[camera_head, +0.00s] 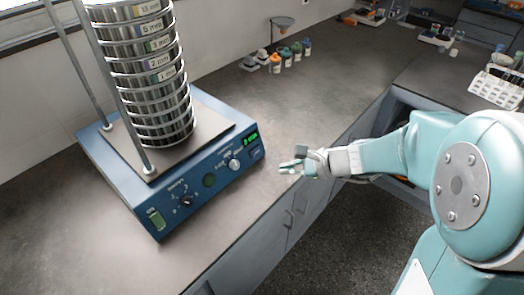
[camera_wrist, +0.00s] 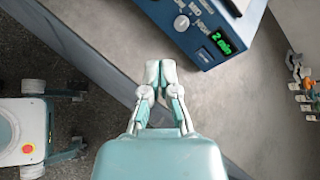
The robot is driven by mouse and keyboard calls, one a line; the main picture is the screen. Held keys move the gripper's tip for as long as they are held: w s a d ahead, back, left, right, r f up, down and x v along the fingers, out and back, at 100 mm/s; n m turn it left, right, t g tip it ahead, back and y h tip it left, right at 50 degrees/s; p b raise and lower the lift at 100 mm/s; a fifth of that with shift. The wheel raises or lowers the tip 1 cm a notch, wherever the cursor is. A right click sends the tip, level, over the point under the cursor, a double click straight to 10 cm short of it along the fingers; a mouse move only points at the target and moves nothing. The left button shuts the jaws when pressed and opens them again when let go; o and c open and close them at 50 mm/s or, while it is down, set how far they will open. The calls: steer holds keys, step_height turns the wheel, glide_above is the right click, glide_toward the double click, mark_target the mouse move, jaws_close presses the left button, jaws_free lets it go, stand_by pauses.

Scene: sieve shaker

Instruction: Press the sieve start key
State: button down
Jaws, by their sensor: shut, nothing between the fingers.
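The blue sieve shaker (camera_head: 222,188) stands on the grey counter at the left, with a stack of labelled sieves (camera_head: 158,75) on top. Which of these is the start key I cannot tell for sure. My gripper (camera_head: 284,167) is shut and empty, to the right of the panel and apart from it. In the wrist view my gripper (camera_wrist: 160,72) is below the display (camera_wrist: 222,42), which reads 2 min.
Several small capped bottles (camera_head: 285,56) and a funnel stand (camera_head: 281,24) are at the back of the counter (camera_head: 230,95). A white rack (camera_head: 500,85) is at the far right. Drawers lie under the counter's front edge.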

mark_target(257, 153)
steer(key=w+d+f+m+t, duration=0.3)
steer(key=w+f+m+t, duration=0.1)
steer(key=w+f+m, duration=0.6)
steer(key=shift+w+m+t, duration=0.15)
steer(key=shift+m+t, duration=0.15)
steer(key=shift+t, duration=0.1)
steer(key=shift+a, duration=0.1)
steer(key=x, duration=1.4)
steer(key=shift+r, duration=0.1)
steer(key=shift+a, duration=0.15)
